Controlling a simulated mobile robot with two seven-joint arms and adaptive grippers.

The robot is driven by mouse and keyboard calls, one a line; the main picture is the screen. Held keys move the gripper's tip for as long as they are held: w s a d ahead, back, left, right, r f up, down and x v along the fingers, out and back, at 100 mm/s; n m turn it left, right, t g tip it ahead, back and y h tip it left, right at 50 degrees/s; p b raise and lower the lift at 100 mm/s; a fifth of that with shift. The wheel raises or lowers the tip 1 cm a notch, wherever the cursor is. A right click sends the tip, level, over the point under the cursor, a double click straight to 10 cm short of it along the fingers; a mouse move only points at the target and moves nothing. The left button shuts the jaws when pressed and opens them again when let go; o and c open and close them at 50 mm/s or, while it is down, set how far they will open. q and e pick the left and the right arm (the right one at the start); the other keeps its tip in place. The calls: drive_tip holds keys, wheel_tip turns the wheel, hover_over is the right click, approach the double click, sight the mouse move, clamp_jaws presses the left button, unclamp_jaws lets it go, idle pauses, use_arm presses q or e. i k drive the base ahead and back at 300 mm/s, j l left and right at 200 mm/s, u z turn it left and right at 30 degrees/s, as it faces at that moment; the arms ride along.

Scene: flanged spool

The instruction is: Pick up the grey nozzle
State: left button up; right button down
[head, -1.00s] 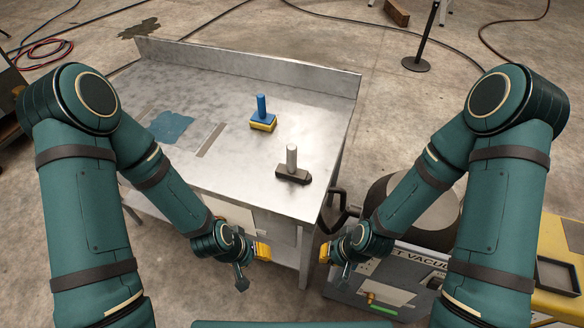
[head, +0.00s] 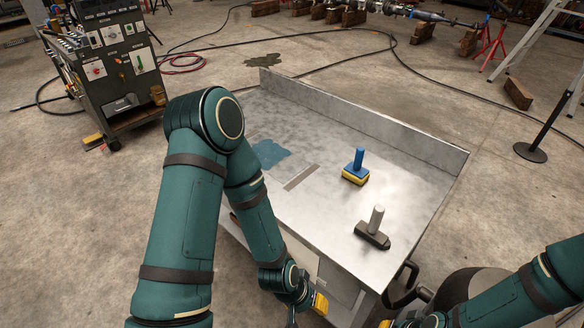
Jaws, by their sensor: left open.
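The grey nozzle (head: 375,222) stands on the metal table (head: 300,206) near its front right edge. It has an upright light grey cylinder on a dark, elongated base. My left gripper (head: 308,309) is open and empty, low in front of the table's front side, below and left of the nozzle and clear of it. My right gripper (head: 396,322) shows only in part at the bottom edge, and its jaws are too cut off to judge.
A blue post on a blue and yellow base (head: 356,168) stands behind the nozzle. A blue patch (head: 269,153) and a grey strip (head: 300,177) lie to the left. A raised metal lip (head: 370,125) runs along the table's back. A dark machine cart (head: 112,70) stands at the upper left.

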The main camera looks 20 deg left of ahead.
sight(370, 232)
drive_tip(key=z, duration=0.8)
drive_tip(key=j+z, duration=0.2)
drive_tip(key=z, duration=0.25)
drive_tip(key=j+z, duration=0.2)
drive_tip(key=z, duration=0.2)
drive_tip(key=k+j+z, duration=0.1)
drive_tip(key=z, duration=0.35)
drive_tip(key=k+j+z, duration=0.3)
drive_tip(key=j, duration=0.15)
drive_tip(key=k+j+z, duration=0.3)
drive_tip(key=j, duration=0.65)
